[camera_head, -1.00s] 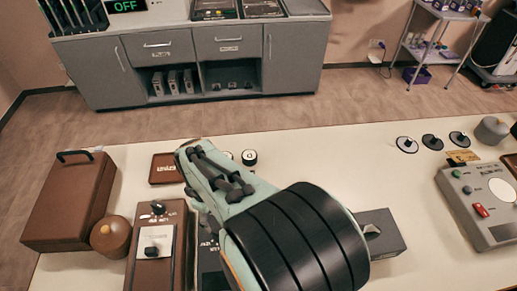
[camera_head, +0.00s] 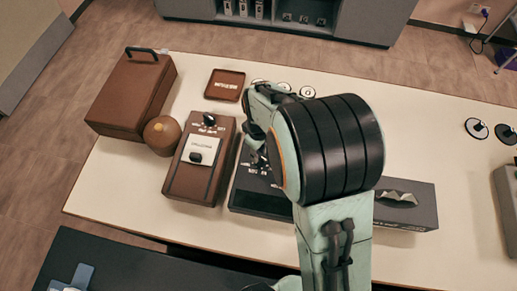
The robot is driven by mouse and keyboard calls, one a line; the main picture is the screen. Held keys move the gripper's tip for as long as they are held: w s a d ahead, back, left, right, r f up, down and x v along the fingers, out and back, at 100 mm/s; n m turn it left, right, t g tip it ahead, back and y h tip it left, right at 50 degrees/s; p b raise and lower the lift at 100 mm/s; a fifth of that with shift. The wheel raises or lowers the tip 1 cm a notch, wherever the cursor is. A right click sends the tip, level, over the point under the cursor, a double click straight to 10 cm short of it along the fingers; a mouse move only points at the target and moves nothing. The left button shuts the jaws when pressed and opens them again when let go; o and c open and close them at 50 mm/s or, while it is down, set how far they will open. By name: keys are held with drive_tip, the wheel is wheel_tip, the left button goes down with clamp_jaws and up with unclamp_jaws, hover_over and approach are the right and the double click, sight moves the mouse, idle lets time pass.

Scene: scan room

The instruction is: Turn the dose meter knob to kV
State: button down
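A brown box-like meter (camera_head: 193,182) stands on the table left of my arm, with a dark knob (camera_head: 209,119) at its top and another dark knob (camera_head: 196,157) on a pale label. A black panel device (camera_head: 262,204) with small white markings lies just right of it, partly hidden by my arm. The markings are too small to read, so I cannot tell which device is the dose meter or where its knob points. My gripper (camera_head: 256,152) is over the black device, mostly hidden behind my wrist. Its fingers are not clear, and contact with a knob cannot be seen.
A brown case (camera_head: 131,94) and a brown round pot (camera_head: 162,136) stand at the left. A small brown tray (camera_head: 225,84) lies behind. A grey tissue-like box (camera_head: 406,204) is right of my arm.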

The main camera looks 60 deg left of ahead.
drive_tip(key=shift+m, duration=0.4)
drive_tip(key=m, duration=0.3)
drive_tip(key=shift+w, duration=0.1)
drive_tip(key=shift+w+m, duration=0.1)
drive_tip(key=shift+m, duration=1.9)
drive_tip(key=c, duration=1)
unclamp_jaws()
drive_tip(key=shift+c, duration=0.2)
